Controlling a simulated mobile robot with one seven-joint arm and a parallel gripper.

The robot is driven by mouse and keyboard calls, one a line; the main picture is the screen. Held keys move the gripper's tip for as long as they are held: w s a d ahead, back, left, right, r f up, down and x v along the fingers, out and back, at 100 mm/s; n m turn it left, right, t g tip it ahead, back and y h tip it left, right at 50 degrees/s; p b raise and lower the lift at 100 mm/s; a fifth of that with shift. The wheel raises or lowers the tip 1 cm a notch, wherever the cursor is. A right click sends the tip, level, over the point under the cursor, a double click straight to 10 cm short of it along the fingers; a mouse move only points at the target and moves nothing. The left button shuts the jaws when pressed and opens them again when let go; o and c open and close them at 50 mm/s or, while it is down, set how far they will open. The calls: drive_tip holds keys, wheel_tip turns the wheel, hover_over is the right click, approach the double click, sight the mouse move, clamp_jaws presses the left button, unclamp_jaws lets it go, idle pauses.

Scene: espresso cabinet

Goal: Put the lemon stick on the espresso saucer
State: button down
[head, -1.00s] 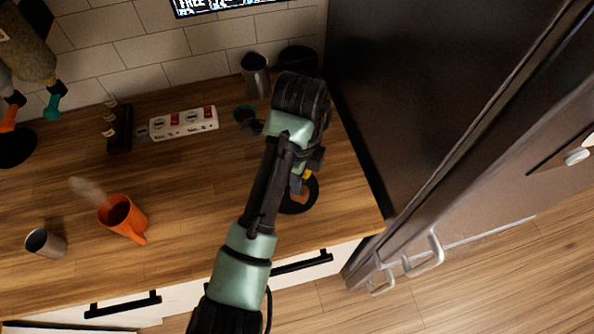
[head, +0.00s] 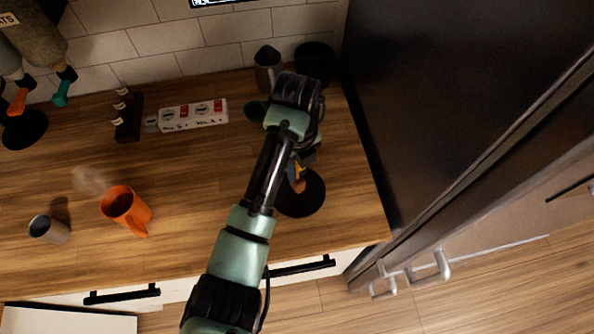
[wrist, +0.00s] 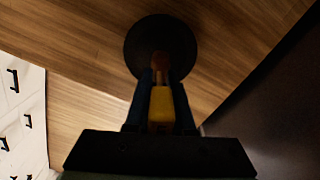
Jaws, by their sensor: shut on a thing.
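My gripper (wrist: 161,90) is shut on a yellow stick, which I take to be the lemon stick (wrist: 161,108); a brownish-orange end (wrist: 161,68) shows beyond it. In the head view a small yellow-orange part of the stick (head: 298,183) shows below my wrist. A round black disc, likely the espresso saucer (head: 313,200), lies on the counter near its front right edge. It also shows in the wrist view (wrist: 160,32), just beyond the fingertips. The stick overlaps the disc in both views. I cannot tell whether they touch.
An orange mug (head: 125,207) and a grey cup (head: 48,229) stand on the left of the wooden counter. A power strip (head: 194,115), a grey pitcher (head: 268,69) and a black canister (head: 315,63) are at the back. A tall dark fridge (head: 425,110) borders the right.

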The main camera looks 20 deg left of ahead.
drive_tip(key=shift+f, duration=1.15)
drive_tip(key=shift+f, duration=0.15)
drive_tip(key=c, duration=0.8)
unclamp_jaws()
drive_tip(key=shift+o, duration=0.2)
wheel_tip(320, 180, up, 11)
drive_tip(key=shift+r+p, duration=0.1)
drive_tip(key=shift+p, duration=0.65)
drive_tip(key=shift+r+p, duration=0.45)
drive_tip(key=shift+r, duration=0.15)
drive_tip(key=shift+f, duration=0.1)
